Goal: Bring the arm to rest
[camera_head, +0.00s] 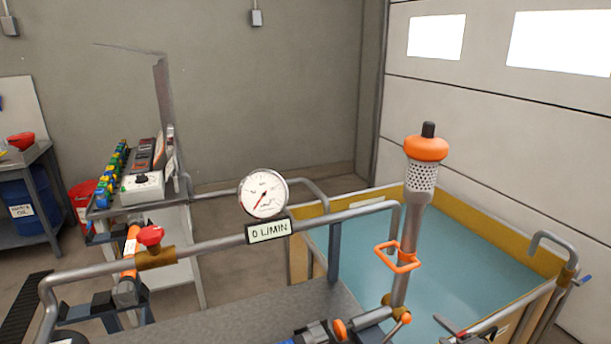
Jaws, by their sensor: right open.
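A slanted grey pipe carries a perforated cylinder with an orange cap (425,150) and an orange loop handle (398,257). A white dial gauge (263,193) sits on the horizontal pipe above a display reading 0 L/MIN (269,231). A red valve knob (150,235) stands on a brass fitting to its left. What looks like my right gripper (462,334) shows only in part at the bottom edge, right of the slanted pipe, open with nothing seen between its jaws.
A blue-green basin (450,262) with yellow walls lies behind the pipes at right. A grey bench top (240,315) fills the lower middle. A cart with a control box (143,188) stands at left, near a blue drum (28,208). Open floor shows between.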

